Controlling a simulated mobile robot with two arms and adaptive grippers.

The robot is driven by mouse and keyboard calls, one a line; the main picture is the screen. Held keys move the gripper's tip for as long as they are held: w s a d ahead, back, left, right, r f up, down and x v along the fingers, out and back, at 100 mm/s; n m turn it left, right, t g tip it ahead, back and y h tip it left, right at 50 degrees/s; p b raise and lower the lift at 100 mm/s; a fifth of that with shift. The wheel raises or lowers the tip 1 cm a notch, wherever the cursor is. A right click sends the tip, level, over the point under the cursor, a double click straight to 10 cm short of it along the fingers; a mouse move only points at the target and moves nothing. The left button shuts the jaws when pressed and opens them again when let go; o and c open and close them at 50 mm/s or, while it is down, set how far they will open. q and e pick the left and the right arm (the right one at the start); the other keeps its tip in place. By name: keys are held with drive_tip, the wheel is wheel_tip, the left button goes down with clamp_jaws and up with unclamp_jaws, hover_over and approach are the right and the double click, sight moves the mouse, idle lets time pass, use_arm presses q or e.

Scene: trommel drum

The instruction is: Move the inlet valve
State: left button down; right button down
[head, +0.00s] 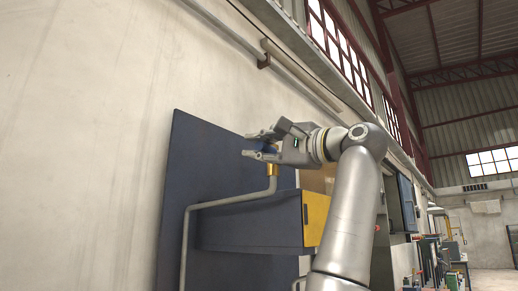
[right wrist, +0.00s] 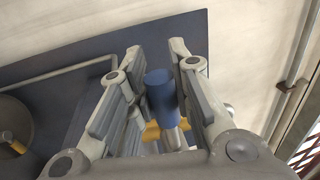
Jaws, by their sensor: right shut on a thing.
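The inlet valve shows a brass-coloured body (head: 272,170) on top of a grey pipe in front of a dark blue panel. Its blue cylindrical handle (right wrist: 160,95) stands between my right fingers in the right wrist view, with yellow parts (right wrist: 152,131) below it. My right gripper (head: 256,145) reaches in from the right, just above the brass body, and is shut on the blue handle. The fingers largely hide the handle in the head view. My left gripper is not in view.
The dark blue panel (head: 180,190) stands against the pale wall. A grey pipe (head: 188,225) runs along its front. A dark box with a yellow end (head: 316,216) sits below my right gripper. Another pipe (head: 300,75) runs high on the wall.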

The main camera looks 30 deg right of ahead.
drive_tip(key=shift+w+a+f, duration=0.1)
drive_tip(key=shift+f, duration=0.2)
drive_tip(key=c, duration=1.7)
unclamp_jaws()
drive_tip(key=o, duration=0.4)
drive_tip(key=shift+s+r, duration=0.1)
drive_tip(key=shift+s, duration=0.1)
drive_tip(key=v, duration=1.2)
drive_tip(key=shift+r, duration=0.1)
